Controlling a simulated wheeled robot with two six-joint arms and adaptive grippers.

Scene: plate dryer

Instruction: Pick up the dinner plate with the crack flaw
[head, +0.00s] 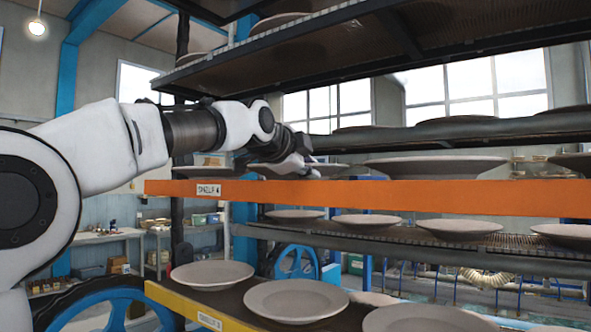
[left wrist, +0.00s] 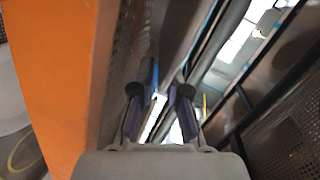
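Grey dinner plates stand on every shelf level of the rack, and I cannot make out a crack on any of them. On the orange-edged shelf, a plate (head: 435,167) lies right of my left gripper (head: 308,162). Another plate (head: 338,170) on that shelf is partly hidden by the gripper; I cannot tell whether they touch. In the left wrist view the fingers of my left gripper (left wrist: 158,92) are apart, with no plate visible between them. My right gripper is not in view.
The orange shelf edge (head: 400,196) runs close below the left gripper, and a dark shelf (head: 330,52) hangs above it. A lower yellow-edged shelf (head: 200,305) holds more plates, including a round one (head: 212,274) at its left end.

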